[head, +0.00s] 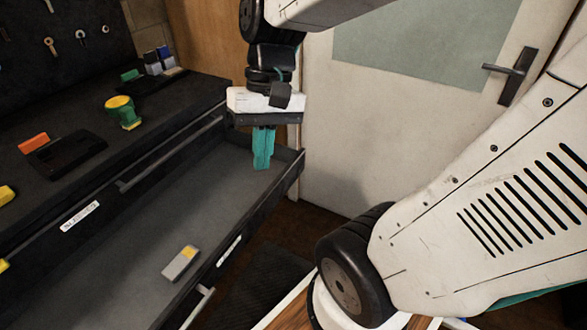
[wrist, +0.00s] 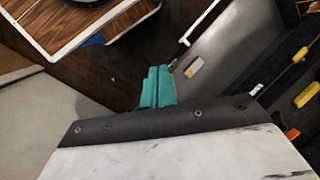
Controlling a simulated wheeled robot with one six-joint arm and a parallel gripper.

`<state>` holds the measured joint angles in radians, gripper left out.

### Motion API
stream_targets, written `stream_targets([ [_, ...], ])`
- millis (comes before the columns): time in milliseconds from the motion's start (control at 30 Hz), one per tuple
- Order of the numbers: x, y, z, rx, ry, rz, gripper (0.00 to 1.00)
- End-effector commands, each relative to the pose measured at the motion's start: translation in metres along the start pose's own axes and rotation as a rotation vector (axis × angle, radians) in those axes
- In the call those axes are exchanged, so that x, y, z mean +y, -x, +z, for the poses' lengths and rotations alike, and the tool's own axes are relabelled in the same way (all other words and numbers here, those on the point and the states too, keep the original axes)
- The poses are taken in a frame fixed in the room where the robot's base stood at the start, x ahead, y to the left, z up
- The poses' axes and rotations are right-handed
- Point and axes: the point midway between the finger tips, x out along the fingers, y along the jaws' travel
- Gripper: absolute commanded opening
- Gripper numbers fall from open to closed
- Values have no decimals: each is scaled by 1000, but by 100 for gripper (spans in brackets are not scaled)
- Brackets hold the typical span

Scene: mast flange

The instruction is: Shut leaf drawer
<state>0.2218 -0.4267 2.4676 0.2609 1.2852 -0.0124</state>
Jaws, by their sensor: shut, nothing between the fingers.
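The drawer (head: 125,275) is dark grey and pulled out from the black bench, with a small grey and yellow block (head: 181,263) lying inside it. A white label (head: 229,251) is on its front. My gripper (head: 262,165) has teal fingers that are shut and empty, pointing down over the drawer's far right end. In the head view I cannot tell whether the fingertips touch the drawer. In the wrist view my teal fingers (wrist: 158,80) are together, and the block (wrist: 193,68) shows beyond them.
The bench top (head: 75,175) holds a yellow and green item (head: 122,111), black trays and coloured blocks. A second label (head: 80,217) is on the bench front. A white door (head: 400,120) with a dark handle (head: 515,74) stands behind. Dark floor (head: 310,235) is open right of the drawer.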

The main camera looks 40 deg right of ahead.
Motion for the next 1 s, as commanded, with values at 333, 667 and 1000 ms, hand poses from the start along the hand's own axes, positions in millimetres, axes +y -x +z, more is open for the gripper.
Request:
stream_targets([
  [333,33,-28,-101,-269,-480,-444,0],
  [667,129,-73,-197,-387,-929,-941,0],
  [1000,281,-162,-246,-372,-1376,-1498,0],
])
